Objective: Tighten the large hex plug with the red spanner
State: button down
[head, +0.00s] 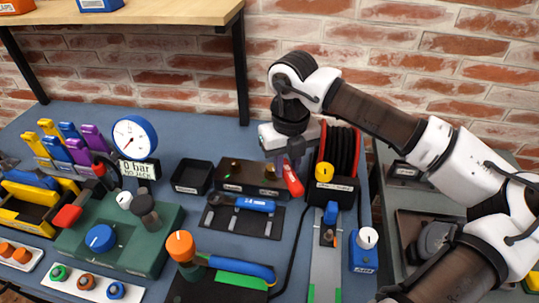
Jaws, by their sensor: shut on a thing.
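My gripper (292,165) points down beside the right end of a dark brown block. It is shut on a red-handled tool (292,180), which I take to be the red spanner. The red handle hangs tilted below the fingers, and its jaw end is hidden or too small to make out. The dark block (232,188) has small brass-coloured fittings on top, one on the left (234,163) and one on the right (270,168) near my gripper. I cannot tell which is the large hex plug, or whether the spanner touches one.
A black hose reel (341,150) in a red frame stands close to the right of my gripper. A gauge (134,137) stands further left. A shelf (150,12) overhangs the back left.

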jog(key=shift+f, duration=0.1)
jog(key=shift+f+b, duration=0.75)
jog(key=shift+f, duration=1.25)
jog(key=shift+f+b, duration=1)
jog(key=shift+b, duration=0.2)
jog(key=shift+b, duration=0.8)
jog(key=shift+f+b, duration=1.4)
jog(key=shift+a, duration=0.1)
